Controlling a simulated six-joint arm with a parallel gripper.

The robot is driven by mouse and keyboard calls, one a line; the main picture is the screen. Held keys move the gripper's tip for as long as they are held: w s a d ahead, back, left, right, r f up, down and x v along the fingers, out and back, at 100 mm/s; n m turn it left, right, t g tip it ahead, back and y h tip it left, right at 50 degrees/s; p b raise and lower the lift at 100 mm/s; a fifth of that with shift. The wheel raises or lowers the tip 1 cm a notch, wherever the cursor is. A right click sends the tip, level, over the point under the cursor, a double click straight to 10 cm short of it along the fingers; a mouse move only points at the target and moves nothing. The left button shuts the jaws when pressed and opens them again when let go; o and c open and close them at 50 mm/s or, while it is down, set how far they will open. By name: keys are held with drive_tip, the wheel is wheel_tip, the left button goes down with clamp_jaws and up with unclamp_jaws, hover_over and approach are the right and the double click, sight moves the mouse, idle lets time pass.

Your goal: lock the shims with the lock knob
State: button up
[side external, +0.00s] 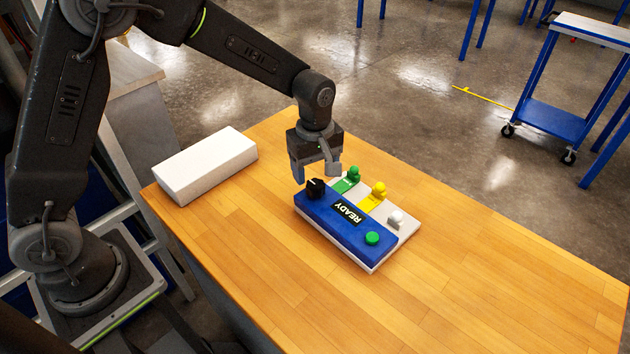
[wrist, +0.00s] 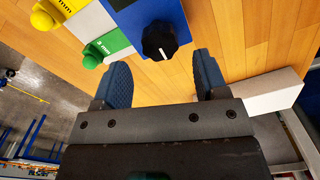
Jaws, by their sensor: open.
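The black lock knob (side external: 316,188) sits at the left end of a blue panel (side external: 325,214) marked READY. In the wrist view the knob (wrist: 160,40) has a white pointer line and lies just beyond the fingertips, roughly in line with the gap. My gripper (side external: 315,172) is open and empty, above the knob end of the panel; its two blue-padded fingers also show in the wrist view (wrist: 162,72). The shims have knobbed handles: a green one (side external: 347,182), a yellow one (side external: 373,197) and a white one (side external: 396,219), in a row behind the panel.
A green button (side external: 372,238) sits at the panel's right end. A white block (side external: 207,165) lies on the wooden table (side external: 480,270) left of the device. The table right of the device is clear. A blue cart (side external: 553,118) stands on the floor beyond.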

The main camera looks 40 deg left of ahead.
sight(315, 184)
drive_tip(key=shift+f, duration=2.05)
drive_tip(key=shift+c, duration=0.2)
drive_tip(key=c, duration=0.9)
